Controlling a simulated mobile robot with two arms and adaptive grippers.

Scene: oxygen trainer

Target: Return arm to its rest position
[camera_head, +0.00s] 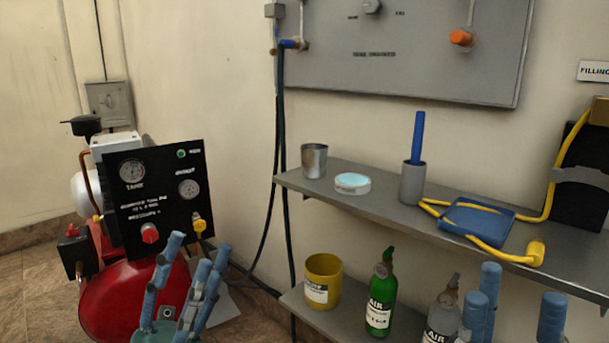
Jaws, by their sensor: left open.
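My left gripper (192,256) shows at the lower left with its blue fingers pointing up and spread apart. It is open, and nothing shows between the fingers. It stands in front of the red compressor tank (115,300) and below the black gauge panel (158,208); I cannot tell the gap to them. My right gripper (518,298) shows at the lower right, its blue fingertips apart and empty. It is in front of the lower shelf, right of the grey bottle (442,318). Both wrists and most of both arms are out of view.
The upper shelf (395,215) holds a metal cup (314,160), a pale blue-topped disc (352,184), a grey holder (412,182) and a blue pad (475,220) with yellow hose. A yellow can (323,282) and a green bottle (381,292) stand on the lower shelf.

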